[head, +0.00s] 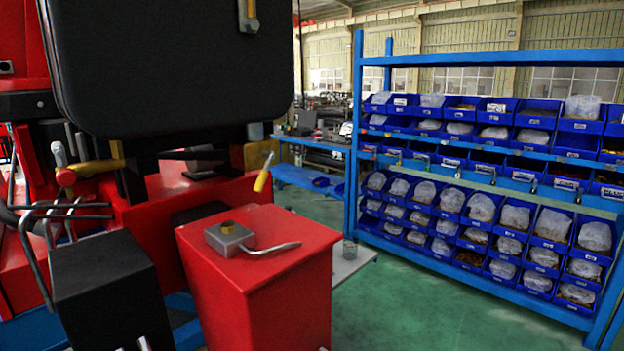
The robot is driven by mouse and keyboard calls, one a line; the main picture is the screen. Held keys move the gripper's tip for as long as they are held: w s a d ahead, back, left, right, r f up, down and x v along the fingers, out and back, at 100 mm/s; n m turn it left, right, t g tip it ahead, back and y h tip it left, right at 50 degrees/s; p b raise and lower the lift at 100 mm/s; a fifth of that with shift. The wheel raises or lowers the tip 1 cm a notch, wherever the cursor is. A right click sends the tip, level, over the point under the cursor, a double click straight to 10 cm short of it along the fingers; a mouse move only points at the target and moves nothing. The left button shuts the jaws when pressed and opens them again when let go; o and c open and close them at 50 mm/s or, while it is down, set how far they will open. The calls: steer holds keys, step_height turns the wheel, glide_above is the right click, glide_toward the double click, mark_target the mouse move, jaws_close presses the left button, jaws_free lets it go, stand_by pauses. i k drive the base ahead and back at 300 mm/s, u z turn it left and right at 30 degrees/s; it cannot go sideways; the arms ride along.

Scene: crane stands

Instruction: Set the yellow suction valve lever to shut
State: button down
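A small lever with a yellow grip (261,181) and a thin metal tip stands tilted behind the red box, in front of a red machine body. A yellow bar (96,167) sits beside a red knob at the left. No label shows, so I cannot tell for sure which part is the suction valve lever or its setting. My gripper is not in view.
The red box (262,290) stands in front. A large black padded panel (170,60) hangs above. Bent black levers (65,215) and a black box (108,285) stand at left. A blue rack (354,130) with bins is at right. Green floor (400,300) lies free between.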

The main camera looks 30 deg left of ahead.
mark_target(270, 155)
steer(key=u, duration=0.55)
steer(key=i, duration=1.15)
steer(key=u, duration=0.75)
